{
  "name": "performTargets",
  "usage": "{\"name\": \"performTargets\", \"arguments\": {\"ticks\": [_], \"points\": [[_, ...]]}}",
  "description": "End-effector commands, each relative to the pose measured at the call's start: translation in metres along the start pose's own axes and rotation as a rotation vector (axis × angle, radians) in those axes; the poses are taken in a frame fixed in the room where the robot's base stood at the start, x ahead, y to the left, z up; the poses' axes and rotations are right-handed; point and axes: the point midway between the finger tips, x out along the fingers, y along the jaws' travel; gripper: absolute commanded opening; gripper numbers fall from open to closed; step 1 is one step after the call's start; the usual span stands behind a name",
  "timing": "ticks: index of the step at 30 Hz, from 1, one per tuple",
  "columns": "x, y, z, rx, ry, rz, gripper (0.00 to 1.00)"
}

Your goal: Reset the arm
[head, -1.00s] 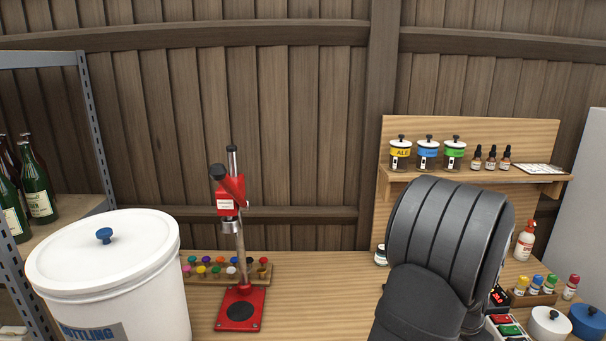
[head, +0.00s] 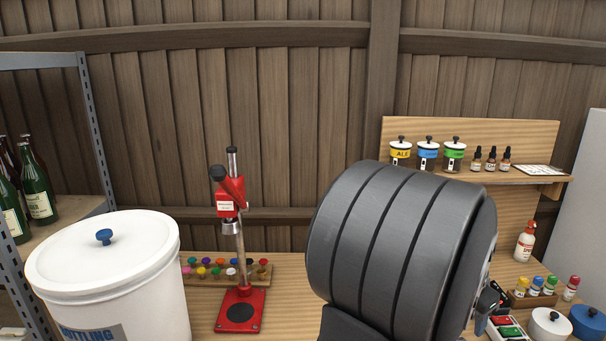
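A large dark grey ribbed part of my own arm fills the lower middle right of the head view, over the workbench (head: 290,318). My gripper's fingers do not show in this view, so its opening and anything in it are hidden. The arm part covers the bench behind it and the lower left of the wooden shelf board (head: 545,140).
A white bottling bucket (head: 150,300) stands at left, beside a rack with green bottles (head: 38,190). A red bench capper (head: 238,308) stands in front of a rack of coloured caps (head: 200,280). Jars (head: 428,150), a spray bottle (head: 525,243) and a blue-lidded pot (head: 588,322) are at right.

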Motion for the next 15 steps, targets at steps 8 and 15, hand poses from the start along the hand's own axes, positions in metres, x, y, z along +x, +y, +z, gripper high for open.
{"name": "performTargets", "arguments": {"ticks": [8, 15], "points": [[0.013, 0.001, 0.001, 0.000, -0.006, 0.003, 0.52], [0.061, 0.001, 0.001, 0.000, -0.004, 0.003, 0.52]]}}
